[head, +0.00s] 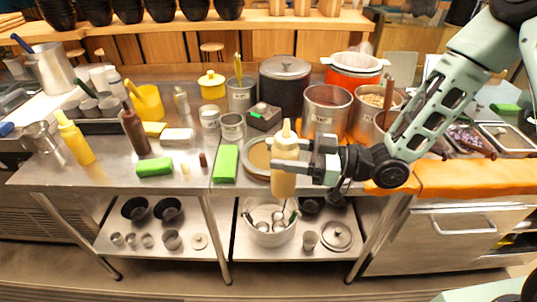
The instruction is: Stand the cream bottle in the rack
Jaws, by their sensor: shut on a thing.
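The cream bottle (285,182) is a pale squeeze bottle with a nozzle on top. My gripper (288,158) reaches in from the right and is shut around its body. The bottle is upright and appears in front of the counter's front edge, with its lower part over the view of the lower shelf. My fingers hide part of its middle. I cannot pick out the rack with certainty; a dark holder (103,114) with several metal cups stands at the left of the counter.
A yellow bottle (76,140) and a brown bottle (135,133) stand at left. Green blocks (226,163) lie near the front edge. A round pan (256,158) is behind the held bottle. Tall pots (327,108) crowd the back right. Some steel surface between the left items is clear.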

